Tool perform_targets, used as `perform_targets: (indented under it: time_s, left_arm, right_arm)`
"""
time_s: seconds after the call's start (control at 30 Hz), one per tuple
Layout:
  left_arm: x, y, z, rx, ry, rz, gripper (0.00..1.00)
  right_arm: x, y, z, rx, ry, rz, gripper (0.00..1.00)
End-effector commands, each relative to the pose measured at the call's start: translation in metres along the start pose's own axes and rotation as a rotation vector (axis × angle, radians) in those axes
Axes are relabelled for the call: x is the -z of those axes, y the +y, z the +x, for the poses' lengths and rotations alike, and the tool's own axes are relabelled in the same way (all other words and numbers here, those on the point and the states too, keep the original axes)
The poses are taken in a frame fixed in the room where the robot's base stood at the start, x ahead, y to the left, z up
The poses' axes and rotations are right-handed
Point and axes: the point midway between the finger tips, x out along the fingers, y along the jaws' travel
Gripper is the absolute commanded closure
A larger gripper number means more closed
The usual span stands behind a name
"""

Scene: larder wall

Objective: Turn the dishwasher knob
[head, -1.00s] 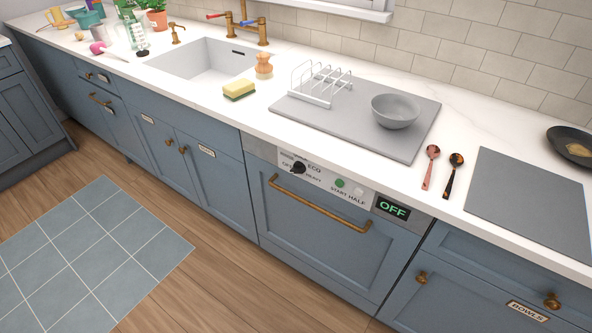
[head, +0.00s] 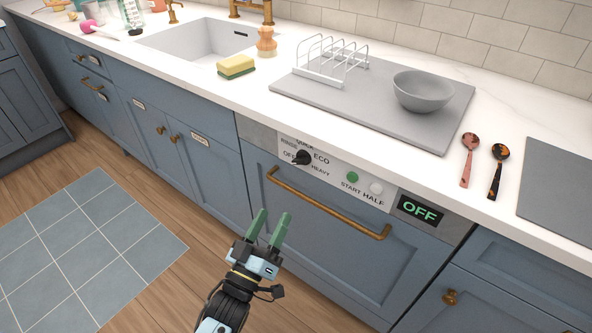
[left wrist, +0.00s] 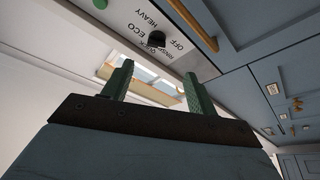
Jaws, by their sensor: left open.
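The dishwasher knob (head: 301,158) is a small black dial on the white control panel, with the labels OFF, RINSE, QUICK, ECO and HEAVY around it. It also shows in the left wrist view (left wrist: 156,40), beyond the fingertips. The dishwasher (head: 330,240) has a blue front with a brass bar handle (head: 328,204) below the panel. My left gripper (head: 268,228) is open and empty, with green fingers pointing up. In the head view it is below and left of the knob, apart from it. My right gripper is not in view.
The panel also has a green START button (head: 352,177), a pale HALF button (head: 376,188) and a display (head: 419,211) reading OFF. The white worktop edge overhangs above the panel. A grey bowl (head: 423,91) stands on the grey board. Floor in front is clear.

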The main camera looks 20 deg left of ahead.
Motion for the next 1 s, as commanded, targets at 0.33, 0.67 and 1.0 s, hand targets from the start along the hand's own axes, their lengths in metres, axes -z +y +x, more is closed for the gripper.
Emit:
perform_targets:
  time_s: [0.33,0.67,1.0]
  left_arm:
    - [0.009,0.005,0.044,-0.018,0.029,-0.008,0.42]
    - [0.009,0.005,0.110,-0.016,0.025,-0.006,0.42]
    - [0.010,0.006,0.136,-0.014,0.022,-0.007,0.42]
  right_arm:
    - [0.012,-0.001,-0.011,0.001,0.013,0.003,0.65]
    - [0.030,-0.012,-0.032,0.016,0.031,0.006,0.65]
    - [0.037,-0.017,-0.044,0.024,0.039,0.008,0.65]
